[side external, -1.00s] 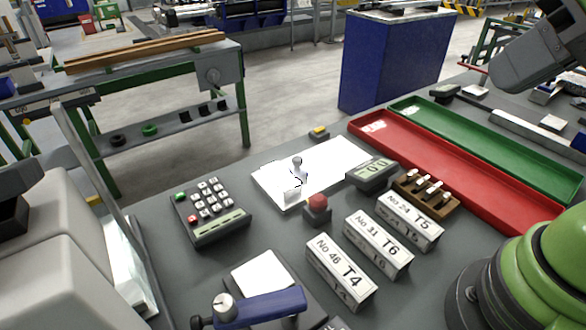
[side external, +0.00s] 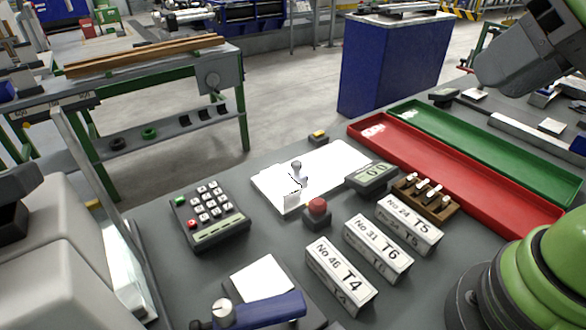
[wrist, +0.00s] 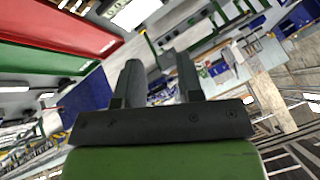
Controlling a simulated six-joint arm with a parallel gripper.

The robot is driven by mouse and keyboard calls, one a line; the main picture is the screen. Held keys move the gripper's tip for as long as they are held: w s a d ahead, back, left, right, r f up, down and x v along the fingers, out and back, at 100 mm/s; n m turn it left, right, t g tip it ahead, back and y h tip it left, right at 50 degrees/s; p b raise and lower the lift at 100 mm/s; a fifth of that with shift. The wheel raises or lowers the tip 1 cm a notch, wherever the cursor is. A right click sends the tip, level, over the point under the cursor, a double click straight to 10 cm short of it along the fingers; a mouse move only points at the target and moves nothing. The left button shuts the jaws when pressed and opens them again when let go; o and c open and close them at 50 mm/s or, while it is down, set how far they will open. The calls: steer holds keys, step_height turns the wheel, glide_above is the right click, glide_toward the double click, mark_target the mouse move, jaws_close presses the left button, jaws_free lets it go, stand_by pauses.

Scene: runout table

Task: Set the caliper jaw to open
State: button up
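I cannot tell for sure which thing is the caliper. A long grey bar (side external: 510,122) with a dark block at its left end lies on the far right of the table, behind the green tray, and its jaw is too small to read. My gripper (wrist: 157,62) shows in the wrist view with its two dark fingers apart and nothing between them.
A red tray (side external: 450,172) and a green tray (side external: 490,150) lie at the right. A white plate (side external: 335,162), a keypad (side external: 210,215), a red button (side external: 317,207), a small display (side external: 372,179), labelled blocks (side external: 340,275) and a blue-handled device (side external: 265,309) crowd the table.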

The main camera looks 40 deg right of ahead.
steer(key=shift+o, duration=1)
steer(key=w+g+h, duration=0.1)
steer(key=w, duration=0.6)
steer(key=shift+d+f, duration=0.2)
steer(key=shift+f, duration=0.1)
steer(key=n+g+h, duration=0.2)
glide_above(297, 162)
steer(key=s+a, duration=0.1)
steer(key=s, duration=0.3)
step_height(297, 162, down, 16)
steer(key=x, duration=1)
steer(key=shift+s, duration=0.1)
jaws_close()
